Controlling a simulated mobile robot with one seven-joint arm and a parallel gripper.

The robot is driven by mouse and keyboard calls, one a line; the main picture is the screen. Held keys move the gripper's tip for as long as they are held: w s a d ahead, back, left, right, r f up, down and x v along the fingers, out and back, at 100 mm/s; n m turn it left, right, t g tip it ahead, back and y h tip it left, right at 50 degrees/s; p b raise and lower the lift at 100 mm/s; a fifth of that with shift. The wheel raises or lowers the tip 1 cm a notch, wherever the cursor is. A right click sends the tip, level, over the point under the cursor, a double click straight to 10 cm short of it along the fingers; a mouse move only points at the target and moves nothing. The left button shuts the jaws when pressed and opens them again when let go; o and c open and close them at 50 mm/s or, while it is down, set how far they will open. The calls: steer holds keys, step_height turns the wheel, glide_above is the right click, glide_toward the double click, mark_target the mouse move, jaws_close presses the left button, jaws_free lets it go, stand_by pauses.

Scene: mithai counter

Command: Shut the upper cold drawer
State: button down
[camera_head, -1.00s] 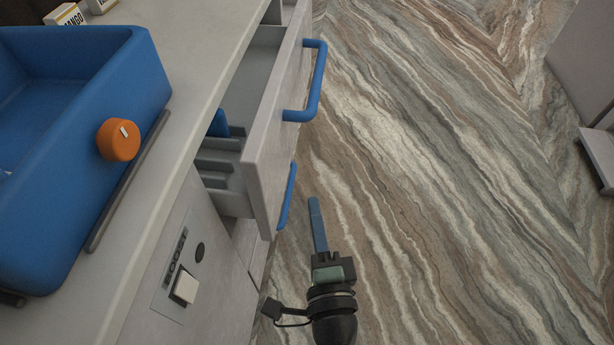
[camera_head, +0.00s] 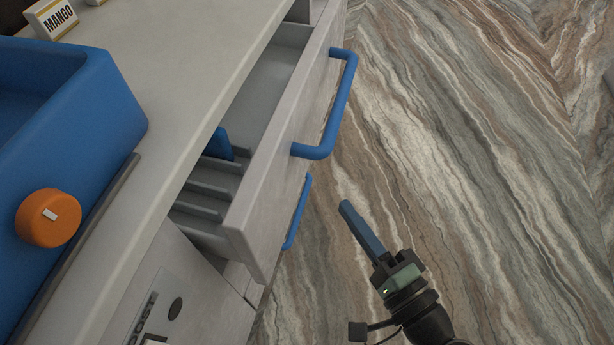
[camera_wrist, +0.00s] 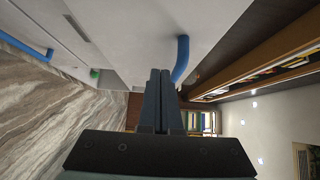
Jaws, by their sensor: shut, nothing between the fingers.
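The upper cold drawer (camera_head: 273,160) stands pulled out from the counter, with grey dividers and a blue item (camera_head: 219,145) inside. Its blue bar handle (camera_head: 334,115) is on its front face. My gripper (camera_head: 345,207) is shut and empty, in front of the drawer and to the right of its front, apart from it in the head view. In the wrist view the closed fingers (camera_wrist: 161,75) point forward, with a blue handle (camera_wrist: 181,58) just to their right and a pale front panel (camera_wrist: 135,35) above.
A second blue handle (camera_head: 298,212) sits lower on the counter front. The counter top (camera_head: 165,110) carries a blue bin (camera_head: 90,120), an orange knob (camera_head: 48,217) and a MANGO label (camera_head: 55,18). The patterned floor (camera_head: 480,150) to the right is clear.

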mark_target(293, 164)
steer(key=w+a+b, duration=0.1)
steer(key=w+a, duration=0.5)
steer(key=shift+w, duration=0.25)
steer(key=shift+w+a, duration=0.15)
steer(key=shift+a, duration=0.2)
